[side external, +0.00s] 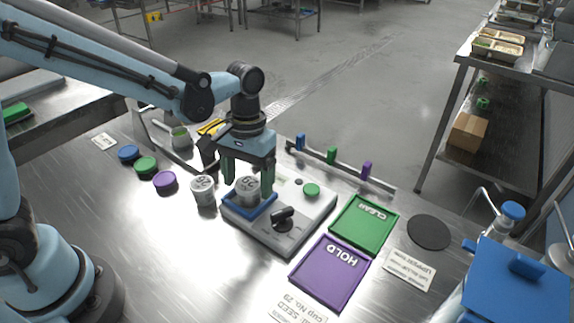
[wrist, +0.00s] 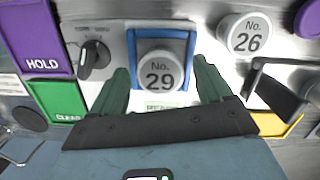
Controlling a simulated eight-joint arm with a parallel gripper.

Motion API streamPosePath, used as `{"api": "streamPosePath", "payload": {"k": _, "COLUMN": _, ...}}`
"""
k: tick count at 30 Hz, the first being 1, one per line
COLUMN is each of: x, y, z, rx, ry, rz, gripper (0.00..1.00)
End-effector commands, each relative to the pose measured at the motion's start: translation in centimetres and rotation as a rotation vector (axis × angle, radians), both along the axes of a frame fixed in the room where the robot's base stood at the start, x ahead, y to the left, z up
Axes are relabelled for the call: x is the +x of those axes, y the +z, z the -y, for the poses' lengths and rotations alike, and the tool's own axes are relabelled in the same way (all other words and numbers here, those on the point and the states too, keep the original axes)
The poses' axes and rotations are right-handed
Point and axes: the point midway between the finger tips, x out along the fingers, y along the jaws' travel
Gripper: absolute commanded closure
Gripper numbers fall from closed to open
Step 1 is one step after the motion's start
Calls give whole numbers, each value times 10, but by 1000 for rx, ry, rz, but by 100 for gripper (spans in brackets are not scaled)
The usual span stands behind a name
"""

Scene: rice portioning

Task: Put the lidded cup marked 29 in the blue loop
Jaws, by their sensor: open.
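The grey lidded cup marked 29 (side external: 249,184) stands upright on the light-coloured device, inside the blue loop (side external: 262,207). In the wrist view the cup (wrist: 158,73) shows its number on the lid, with the blue loop (wrist: 161,33) around its far side and flanks; the loop's near side is hidden. My gripper (side external: 248,188) is above the device, pointing down, with one green finger on each side of the cup. In the wrist view my gripper (wrist: 161,66) is open, and gaps show between the fingers and the cup.
A lidded cup marked 26 (wrist: 245,34) stands beside the device. The device has a black knob (side external: 284,216) and green button (side external: 312,190). Green CLEAR (side external: 392,217) and purple HOLD (side external: 347,290) trays lie to its right. A rail with coloured tabs (side external: 347,174) stands behind.

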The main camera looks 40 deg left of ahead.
Motion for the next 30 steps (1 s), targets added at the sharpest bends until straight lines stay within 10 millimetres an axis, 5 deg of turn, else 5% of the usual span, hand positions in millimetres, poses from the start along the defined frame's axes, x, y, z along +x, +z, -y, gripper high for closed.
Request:
{"api": "streamPosePath", "payload": {"k": 18, "x": 11, "y": 95, "z": -3, "rx": 0, "ry": 1, "rz": 0, "gripper": 21}}
{"api": "streamPosePath", "payload": {"k": 30, "x": 1, "y": 111, "z": -17, "rx": -15, "ry": -21, "rz": 105, "gripper": 21}}
